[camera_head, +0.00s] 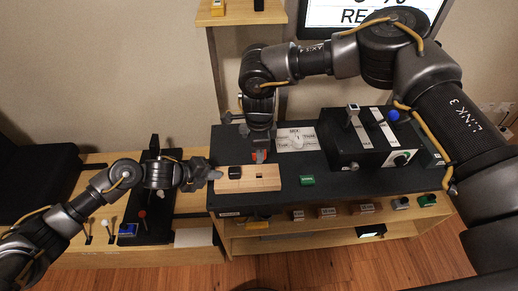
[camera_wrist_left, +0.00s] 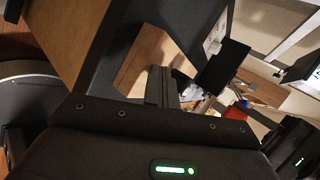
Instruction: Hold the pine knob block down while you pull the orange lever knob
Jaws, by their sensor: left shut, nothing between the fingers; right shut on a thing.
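The pine knob block (camera_head: 262,184) lies on the dark bench top, with a black knob (camera_head: 235,173) on its left part and a small dark slot to the right. The orange lever knob (camera_head: 260,156) is just behind the block, partly hidden by my right gripper (camera_head: 260,153), which comes from above and is shut on it. My left gripper (camera_head: 216,175) is shut and empty at the block's left end. In the left wrist view, its fingers (camera_wrist_left: 161,88) are closed beside pale wood (camera_wrist_left: 141,60); I cannot tell whether they touch. An orange-red patch (camera_wrist_left: 235,113) shows beyond.
A black box with levers and a blue knob (camera_head: 393,115) stands at the back right. A green button (camera_head: 307,180) is right of the block. Several labelled switches line the front edge. A lower left bench holds a black panel with a red-knobbed lever (camera_head: 142,213).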

